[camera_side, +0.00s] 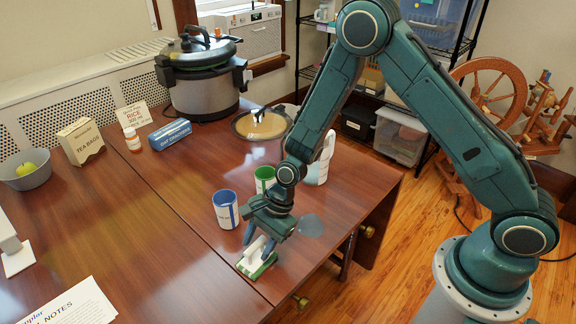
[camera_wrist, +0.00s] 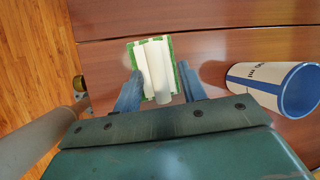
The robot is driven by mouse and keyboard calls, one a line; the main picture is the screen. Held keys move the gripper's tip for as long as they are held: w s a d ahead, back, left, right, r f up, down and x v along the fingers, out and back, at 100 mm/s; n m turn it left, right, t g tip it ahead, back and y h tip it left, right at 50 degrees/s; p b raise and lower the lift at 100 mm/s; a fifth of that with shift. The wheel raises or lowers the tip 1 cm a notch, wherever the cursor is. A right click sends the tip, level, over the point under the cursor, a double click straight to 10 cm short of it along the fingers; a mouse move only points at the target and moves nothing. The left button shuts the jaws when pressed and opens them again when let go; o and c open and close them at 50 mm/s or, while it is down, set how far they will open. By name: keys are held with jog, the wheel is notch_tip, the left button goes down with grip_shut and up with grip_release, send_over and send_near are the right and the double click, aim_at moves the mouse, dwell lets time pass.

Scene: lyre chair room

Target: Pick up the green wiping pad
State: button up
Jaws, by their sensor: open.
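The green wiping pad (camera_side: 258,262) lies on the wooden table near its front edge. It has a white grip on top and a green rim, and it also shows in the wrist view (camera_wrist: 134,55). My gripper (camera_side: 258,246) is just above the pad, pointing down. In the wrist view, my gripper's two blue fingers (camera_wrist: 158,82) are apart, one on each side of the white grip. I cannot tell whether they touch it. My fingers hide part of the pad in the side view.
A blue-and-white cup (camera_side: 225,210) stands close behind my gripper, and a green-and-white cup (camera_side: 264,180) stands farther back. A white spray-like bottle (camera_side: 322,162) is behind my arm. The table's front edge is close to the pad. The table left of the pad is clear.

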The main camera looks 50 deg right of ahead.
aim_at(258, 241)
dwell(0.5)
grip_shut()
jog(key=shift+r, duration=0.15)
notch_tip(258, 241, up, 20)
dwell(0.8)
jog(key=shift+f, duration=0.2)
dwell(0.3)
